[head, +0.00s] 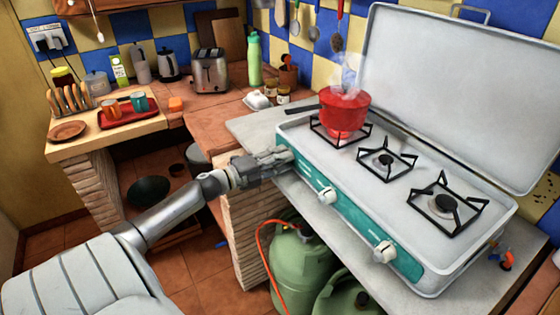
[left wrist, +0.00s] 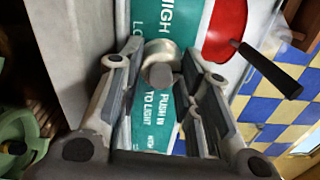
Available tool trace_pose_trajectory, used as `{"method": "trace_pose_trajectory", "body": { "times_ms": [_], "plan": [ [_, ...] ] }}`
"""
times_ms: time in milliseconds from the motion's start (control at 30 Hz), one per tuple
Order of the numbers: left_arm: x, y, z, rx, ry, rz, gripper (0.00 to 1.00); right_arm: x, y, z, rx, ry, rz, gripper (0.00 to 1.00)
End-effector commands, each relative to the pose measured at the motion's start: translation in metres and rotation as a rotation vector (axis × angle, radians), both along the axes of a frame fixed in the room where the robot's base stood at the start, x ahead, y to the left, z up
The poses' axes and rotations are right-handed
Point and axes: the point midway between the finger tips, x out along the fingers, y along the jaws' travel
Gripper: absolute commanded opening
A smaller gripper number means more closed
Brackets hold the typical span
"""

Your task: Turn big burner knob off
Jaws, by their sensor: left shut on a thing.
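The camping stove (head: 395,165) has a teal front panel with a white middle knob (head: 327,196) and a white right knob (head: 385,251). My left gripper (head: 284,160) is at the left end of this panel and hides the left knob in the head view. In the left wrist view, a round pale knob (left wrist: 160,60) sits between its fingers, against the teal panel with "HIGH" and "PUSH IN TO LIGHT" lettering. The fingers are shut on this knob. A steaming red pot (head: 345,113) stands on the left burner. My right gripper is not in view.
Green gas bottles (head: 300,260) with an orange hose stand under the stove counter. The open stove lid (head: 450,90) rises behind the burners. A toaster (head: 210,72), a green bottle (head: 255,58) and a red tray (head: 112,120) stand on the brick counters at the back left.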

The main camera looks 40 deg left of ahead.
Motion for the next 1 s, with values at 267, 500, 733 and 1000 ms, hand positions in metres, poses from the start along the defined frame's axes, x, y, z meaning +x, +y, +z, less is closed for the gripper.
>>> {"method": "trace_pose_trajectory", "body": {
  "times_ms": [267,500,733,1000],
  "plan": [
    [-0.0007,-0.0005,-0.0023,0.011,0.001,-0.001,0.08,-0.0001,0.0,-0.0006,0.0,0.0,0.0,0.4],
    [-0.0007,-0.0006,-0.0025,0.01,0.001,-0.001,0.38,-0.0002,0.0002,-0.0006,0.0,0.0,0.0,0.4],
    [-0.0004,-0.0003,-0.0017,0.01,0.0,-0.001,0.41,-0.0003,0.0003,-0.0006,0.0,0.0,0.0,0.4],
    [-0.009,0.0021,-0.0025,0.009,0.002,-0.001,0.41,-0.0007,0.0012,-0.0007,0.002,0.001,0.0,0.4]
  ]
}}
